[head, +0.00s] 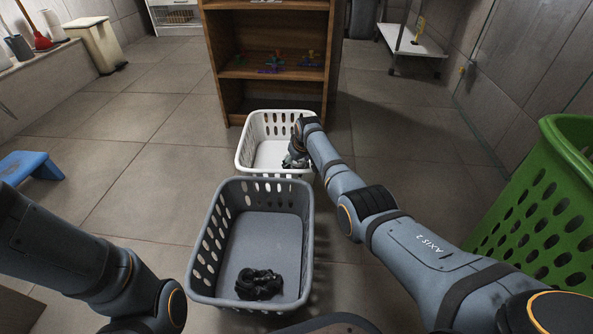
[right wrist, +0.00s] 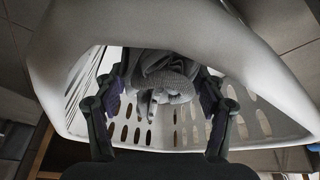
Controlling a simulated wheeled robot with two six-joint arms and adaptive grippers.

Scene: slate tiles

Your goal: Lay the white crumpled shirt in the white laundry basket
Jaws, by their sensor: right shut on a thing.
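The white laundry basket (head: 247,150) stands on the floor in front of the wooden shelf, behind a grey basket. My right gripper (head: 297,157) reaches into its right side, below the rim. In the right wrist view the white crumpled shirt (right wrist: 162,72) shows greyish in shade, bunched between the two fingers of the gripper, which is shut on it. The basket's pale wall and rim (right wrist: 190,25) surround it there. Whether the shirt touches the basket floor is not clear. My left arm shows at the lower left of the head view, but its gripper is out of view.
A grey basket (head: 200,250) with a dark crumpled cloth (head: 259,284) stands nearest. A tall green basket (head: 545,205) is at the right. A blue stool (head: 38,165) is at the left. The wooden shelf (head: 230,90) stands close behind the white basket.

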